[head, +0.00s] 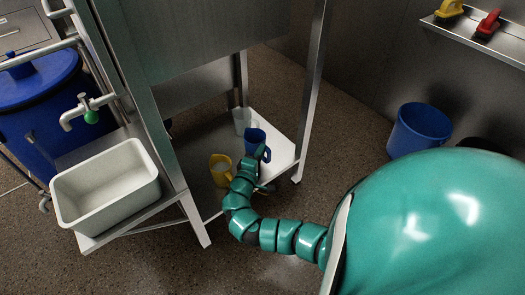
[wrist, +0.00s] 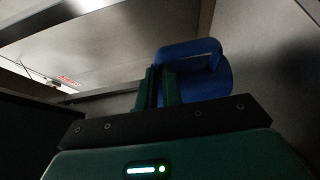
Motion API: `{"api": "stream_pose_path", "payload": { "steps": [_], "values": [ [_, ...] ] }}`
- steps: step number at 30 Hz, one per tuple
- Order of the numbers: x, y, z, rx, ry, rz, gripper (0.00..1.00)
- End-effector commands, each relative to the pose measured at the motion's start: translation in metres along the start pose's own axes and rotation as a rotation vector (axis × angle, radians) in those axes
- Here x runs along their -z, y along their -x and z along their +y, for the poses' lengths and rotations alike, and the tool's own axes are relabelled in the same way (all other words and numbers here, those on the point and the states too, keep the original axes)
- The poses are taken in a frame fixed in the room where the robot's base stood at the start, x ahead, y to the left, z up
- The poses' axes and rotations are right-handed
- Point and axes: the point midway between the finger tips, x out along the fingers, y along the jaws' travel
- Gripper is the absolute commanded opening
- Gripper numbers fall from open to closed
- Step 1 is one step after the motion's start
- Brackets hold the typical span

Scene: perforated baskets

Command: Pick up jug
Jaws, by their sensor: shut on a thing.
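A blue jug (head: 254,138) stands upright over the low metal shelf, and it also shows in the wrist view (wrist: 205,82). My gripper (head: 262,156) reaches it from the near side. In the wrist view my gripper's fingers (wrist: 157,86) are closed on the jug's handle side at its left. Whether the jug's base touches the shelf cannot be told. A yellow jug (head: 220,170) stands to the left on the same shelf, and a pale translucent jug (head: 241,120) stands behind the blue one.
The low shelf (head: 284,152) sits between metal legs, under a steel cabinet (head: 200,40). A white basin (head: 106,184) is at the left. A blue bucket (head: 418,130) stands on the floor at right. The floor between shelf and bucket is clear.

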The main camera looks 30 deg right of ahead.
Motion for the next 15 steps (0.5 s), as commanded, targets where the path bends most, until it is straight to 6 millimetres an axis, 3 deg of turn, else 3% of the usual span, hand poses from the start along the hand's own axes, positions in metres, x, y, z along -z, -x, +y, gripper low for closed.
{"api": "stream_pose_path", "payload": {
  "steps": [1, 5, 10, 15],
  "values": [
    [0.002, 0.010, 0.019, 0.000, -0.003, 0.005, 0.00],
    [0.002, 0.035, 0.050, -0.001, -0.002, 0.005, 0.00],
    [0.004, 0.082, 0.066, 0.003, 0.001, 0.007, 0.00],
    [0.004, 0.096, 0.070, 0.004, -0.001, 0.000, 0.00]
  ]
}}
